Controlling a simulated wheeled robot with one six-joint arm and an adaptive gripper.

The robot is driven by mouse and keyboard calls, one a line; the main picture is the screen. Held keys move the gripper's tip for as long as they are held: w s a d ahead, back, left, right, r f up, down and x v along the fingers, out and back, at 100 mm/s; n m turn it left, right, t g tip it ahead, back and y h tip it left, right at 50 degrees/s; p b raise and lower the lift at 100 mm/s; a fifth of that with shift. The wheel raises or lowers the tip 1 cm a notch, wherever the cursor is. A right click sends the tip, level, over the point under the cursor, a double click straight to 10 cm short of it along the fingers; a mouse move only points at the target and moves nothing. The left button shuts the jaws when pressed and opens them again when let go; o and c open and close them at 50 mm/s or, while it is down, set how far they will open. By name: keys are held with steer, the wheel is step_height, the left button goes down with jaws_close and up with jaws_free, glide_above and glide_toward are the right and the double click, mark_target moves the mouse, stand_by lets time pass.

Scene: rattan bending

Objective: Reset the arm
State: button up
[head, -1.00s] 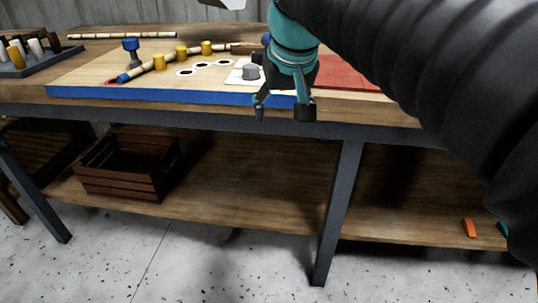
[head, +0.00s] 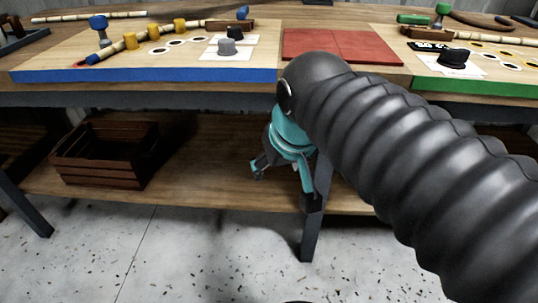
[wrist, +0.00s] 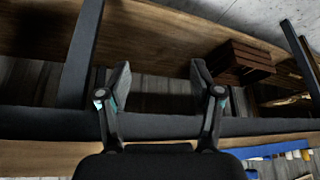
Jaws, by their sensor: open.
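My gripper (head: 283,186) hangs below the front edge of the workbench (head: 200,98) in the head view, its teal wrist above it and its two dark fingers spread apart. Nothing is between the fingers. In the wrist view my gripper (wrist: 160,80) is also open and empty, with the bench's dark front rail and the lower shelf (wrist: 150,32) behind it. My black ribbed arm reaches in from the right and covers part of the bench front and shelf.
A blue-edged board (head: 140,74) holds yellow pegs, a blue peg and a rattan strip. A red mat (head: 340,46) lies beside it, then a green-edged board (head: 480,88). A wooden crate (head: 105,155) sits on the lower shelf. A bench leg (head: 310,235) stands close to my gripper.

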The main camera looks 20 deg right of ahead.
steer(key=shift+s+f, duration=0.15)
steer(key=shift+f, duration=0.15)
steer(key=s+f, duration=0.4)
steer(key=f, duration=0.2)
steer(key=shift+d, duration=0.15)
